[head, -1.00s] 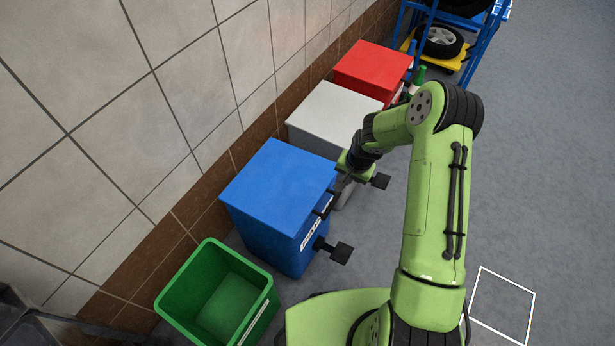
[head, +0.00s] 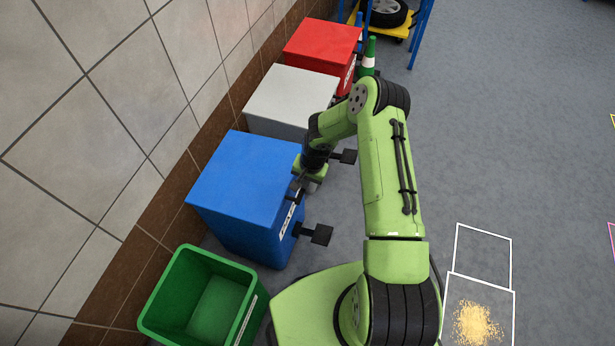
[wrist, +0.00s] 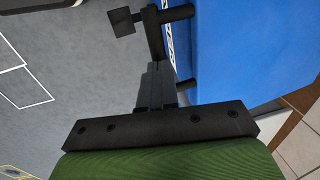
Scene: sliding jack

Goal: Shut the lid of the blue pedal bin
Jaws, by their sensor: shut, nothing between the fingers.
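The blue pedal bin (head: 245,242) stands against the wall between the green and the grey bins. Its blue lid (head: 240,175) lies flat on top, with no gap that I can see. A dark bar handle sits at its front edge, and the bar also shows in the wrist view (wrist: 154,35). The black pedal (head: 321,234) sticks out low in front. My gripper (head: 297,192) is shut and empty beside the lid's front edge, close to the handle. I cannot tell whether it touches. In the wrist view, the fingers (wrist: 154,85) point towards the bar, left of the blue surface (wrist: 250,50).
An open green bin (head: 200,300) stands at the near left. A grey-lidded bin (head: 295,100) and a red-lidded bin (head: 322,42) stand beyond the blue one.

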